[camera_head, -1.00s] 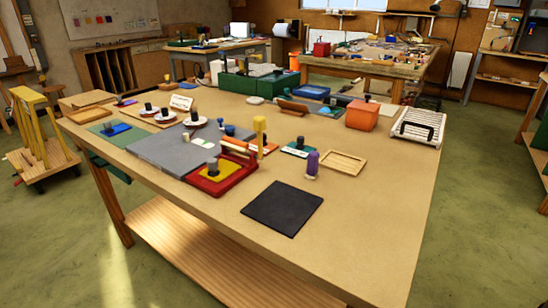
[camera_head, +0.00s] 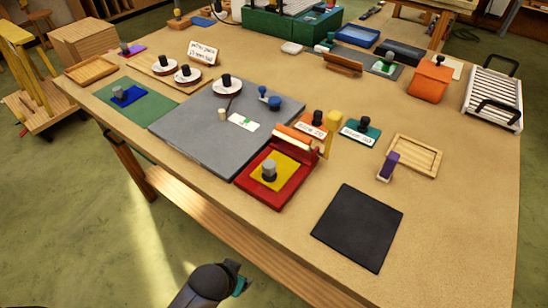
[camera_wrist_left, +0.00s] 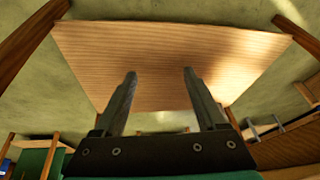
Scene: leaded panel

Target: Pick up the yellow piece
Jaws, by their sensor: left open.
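The yellow piece (camera_head: 288,166) is a flat yellow square with a grey knob (camera_head: 269,171) standing on it. It lies in a red tray (camera_head: 253,193) near the table's front edge in the head view. My left gripper is open and empty in the left wrist view (camera_wrist_left: 159,76), pointing toward the table's wooden lower shelf (camera_wrist_left: 170,50). A dark arm part of mine (camera_head: 205,285) shows at the bottom of the head view, over the floor and clear of the table. The yellow piece is not seen in the wrist view. My right gripper is not in view.
A purple-topped piece (camera_head: 388,166) stands by a wooden frame (camera_head: 432,155).

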